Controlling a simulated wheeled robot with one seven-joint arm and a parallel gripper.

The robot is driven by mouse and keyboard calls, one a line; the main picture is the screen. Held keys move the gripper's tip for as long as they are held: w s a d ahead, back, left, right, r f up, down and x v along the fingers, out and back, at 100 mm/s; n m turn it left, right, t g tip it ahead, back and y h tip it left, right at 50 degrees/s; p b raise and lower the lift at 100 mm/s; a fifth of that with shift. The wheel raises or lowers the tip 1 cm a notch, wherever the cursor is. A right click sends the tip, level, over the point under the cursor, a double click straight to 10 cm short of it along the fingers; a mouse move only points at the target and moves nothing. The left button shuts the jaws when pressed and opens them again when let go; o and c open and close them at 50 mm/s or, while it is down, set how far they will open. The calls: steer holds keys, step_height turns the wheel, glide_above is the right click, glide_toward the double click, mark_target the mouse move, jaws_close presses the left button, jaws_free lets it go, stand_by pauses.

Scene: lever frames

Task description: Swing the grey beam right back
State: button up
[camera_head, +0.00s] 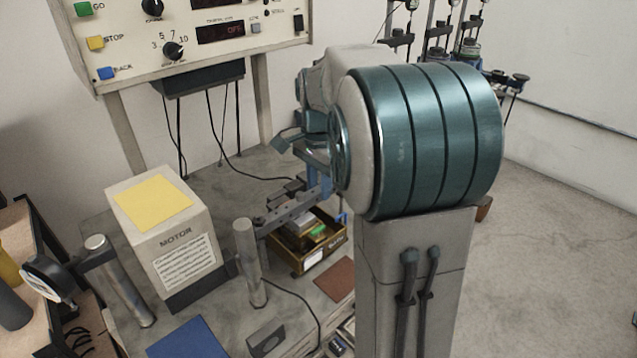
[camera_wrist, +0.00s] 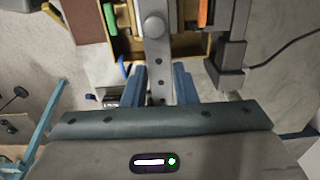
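The grey beam (camera_head: 290,212) is a flat bar with a row of holes. In the head view it runs from near a metal post up and right to my gripper (camera_head: 328,192). In the wrist view the beam (camera_wrist: 158,62) runs down the middle from a round pivot-like knob, with its lower end between the two blue fingers of my gripper (camera_wrist: 160,72). One finger lies on each side, very close to the beam. Whether they press on it I cannot tell. My forearm hides part of the gripper in the head view.
A tan box marked MOTOR (camera_head: 170,235) stands left of the beam. The upright metal post (camera_head: 249,262) is close to the beam's left end. A yellow-brown tray (camera_head: 300,262) with small items lies below the beam. A control panel (camera_head: 190,35) stands behind.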

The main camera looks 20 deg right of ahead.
jaws_close()
steer(key=shift+w, duration=0.1)
steer(key=w+a+n+p, duration=0.1)
steer(key=w+a+n, duration=0.1)
steer(key=w+a+n+p, duration=0.1)
steer(key=w+a+n, duration=0.1)
steer(key=w, duration=0.1)
steer(key=w+a+n+p, duration=0.1)
steer(key=w+n, duration=0.1)
steer(key=n, duration=0.1)
steer(key=shift+w+a+r+p, duration=0.1)
steer(key=shift+w+a+p, duration=0.05)
steer(key=shift+a+p, duration=0.2)
steer(key=w+a+n+p, duration=0.1)
steer(key=w+a+n, duration=0.1)
steer(key=a+n, duration=0.6)
steer(key=shift+w+a+p, duration=0.25)
steer(key=shift+a+p, duration=0.1)
steer(key=shift+a, duration=0.7)
